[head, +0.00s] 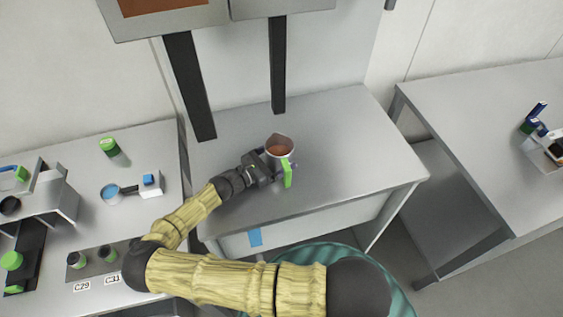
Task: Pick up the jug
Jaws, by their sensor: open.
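The jug (279,143) stands on the middle grey table, upright as far as I can see. It is a small light cup-like vessel with a pointed spout at the back and a brown filling. Its bright green handle (287,173) is on the near side. My gripper (276,168) is open at the jug's near side, by the handle. One dark finger shows on each side of the handle area. I cannot tell whether the fingers touch the handle or the jug.
Two dark posts (278,75) holding screens rise behind the jug. The left table holds a green-lidded container (109,147), a blue-topped cup (111,193) and a small white box (151,184). The right table (480,130) is mostly bare. The middle table is clear right of the jug.

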